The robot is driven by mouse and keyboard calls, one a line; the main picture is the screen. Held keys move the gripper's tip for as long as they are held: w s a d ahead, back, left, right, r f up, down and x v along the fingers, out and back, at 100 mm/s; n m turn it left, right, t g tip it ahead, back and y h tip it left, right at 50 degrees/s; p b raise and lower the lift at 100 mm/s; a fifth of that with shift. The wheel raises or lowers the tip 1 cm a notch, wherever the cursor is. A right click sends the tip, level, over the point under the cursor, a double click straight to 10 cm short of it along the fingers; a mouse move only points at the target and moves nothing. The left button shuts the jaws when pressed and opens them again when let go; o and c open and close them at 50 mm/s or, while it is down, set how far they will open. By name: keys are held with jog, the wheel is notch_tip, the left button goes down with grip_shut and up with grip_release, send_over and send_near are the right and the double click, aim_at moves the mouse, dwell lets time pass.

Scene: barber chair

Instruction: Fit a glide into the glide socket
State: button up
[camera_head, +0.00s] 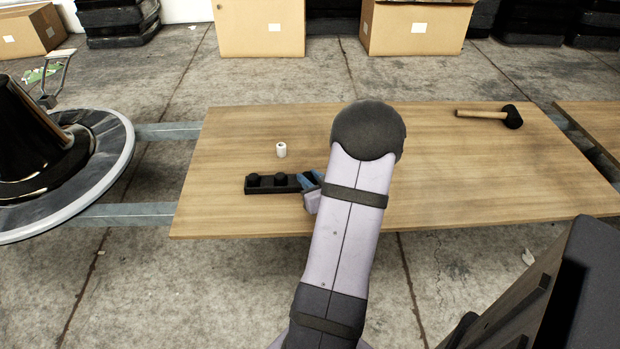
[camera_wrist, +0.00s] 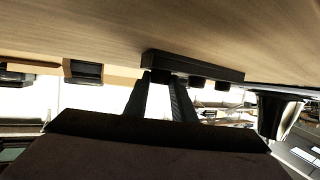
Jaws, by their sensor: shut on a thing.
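A black rack (camera_head: 262,189) lies on the wooden board, with two round black glides (camera_head: 281,178) showing on its left part. In the wrist view the picture is upside down and the rack (camera_wrist: 205,66) spans the middle. My gripper (camera_head: 309,181) is at the rack's right end, partly hidden by my arm. In the wrist view my gripper (camera_wrist: 163,80) has its fingers shut on a dark glide at the rack. That glide is mostly hidden, and I cannot tell whether it is clear of the rack. I cannot make out the glide socket in either view.
A small white cylinder (camera_head: 281,150) stands behind the rack on the wooden board (camera_head: 450,180). A black-headed mallet (camera_head: 490,115) lies at the back right. A round chair base (camera_head: 110,150) is at left, a dark padded piece (camera_head: 575,290) at lower right. The board's right half is mostly clear.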

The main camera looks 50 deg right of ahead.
jog(key=shift+s+a+f, duration=0.1)
jog(key=shift+f, duration=0.5)
jog(key=o, duration=1)
jog(key=shift+a+f, duration=0.1)
jog(key=shift+a, duration=0.05)
jog(key=shift+r+p, duration=0.3)
jog(key=shift+r, duration=0.35)
jog(key=p+v, duration=0.3)
jog(key=v, duration=0.8)
jog(key=shift+s+r+p, duration=0.3)
jog(key=shift+r+p, duration=0.05)
jog(key=shift+p, duration=0.05)
jog(key=shift+w, duration=0.1)
